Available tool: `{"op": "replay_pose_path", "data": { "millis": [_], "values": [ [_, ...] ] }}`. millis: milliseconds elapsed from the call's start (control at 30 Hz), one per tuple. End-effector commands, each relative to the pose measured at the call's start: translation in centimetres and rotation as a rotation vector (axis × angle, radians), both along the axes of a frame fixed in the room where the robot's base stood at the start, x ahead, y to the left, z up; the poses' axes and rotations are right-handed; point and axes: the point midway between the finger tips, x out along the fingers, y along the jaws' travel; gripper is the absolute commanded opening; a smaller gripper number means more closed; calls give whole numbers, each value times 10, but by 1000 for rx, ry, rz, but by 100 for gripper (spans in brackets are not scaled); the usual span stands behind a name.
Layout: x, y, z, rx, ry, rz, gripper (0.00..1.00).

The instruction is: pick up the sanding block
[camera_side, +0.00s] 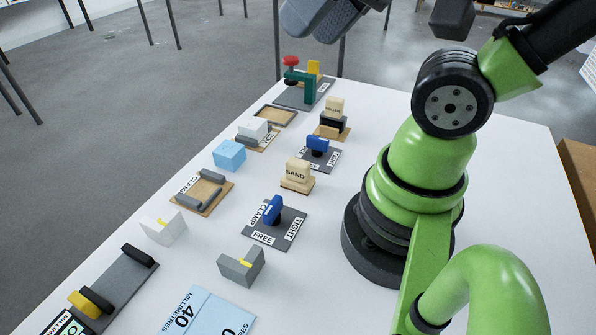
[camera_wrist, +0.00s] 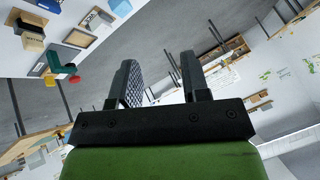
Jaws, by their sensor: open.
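The sanding block (camera_side: 297,174) is a cream block marked SAND on a brown base. It stands upright near the middle of the white table in the side view, left of my arm's base. I cannot make it out in the wrist view. My gripper (camera_wrist: 158,64) is open and empty in the wrist view, its two dark fingers apart. It is high above the table's far part and away from the sanding block. In the side view my wrist is partly cut off at the top edge.
A clamp board with a blue handle (camera_side: 273,210) is in front of the block, another blue handle (camera_side: 317,145) behind it. A cream block marked ROLLER (camera_side: 334,107) stands farther back.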

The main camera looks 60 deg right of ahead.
Motion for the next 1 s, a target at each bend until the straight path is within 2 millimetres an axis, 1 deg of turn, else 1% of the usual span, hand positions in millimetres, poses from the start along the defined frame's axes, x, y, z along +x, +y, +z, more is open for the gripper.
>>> {"op": "replay_pose_path", "data": {
  "millis": [433,467,500,567,867,967,1000],
  "values": [
    [0,0,0,0,0,0,43],
    [0,0,0,0,0,0,49],
    [0,0,0,0,0,0,59],
    [0,0,0,0,0,0,72],
    [1,-1,-1,-4,5,1,72],
    [9,-5,-8,-30,38,3,72],
    [15,-8,-13,-47,61,5,72]
  ]
}}
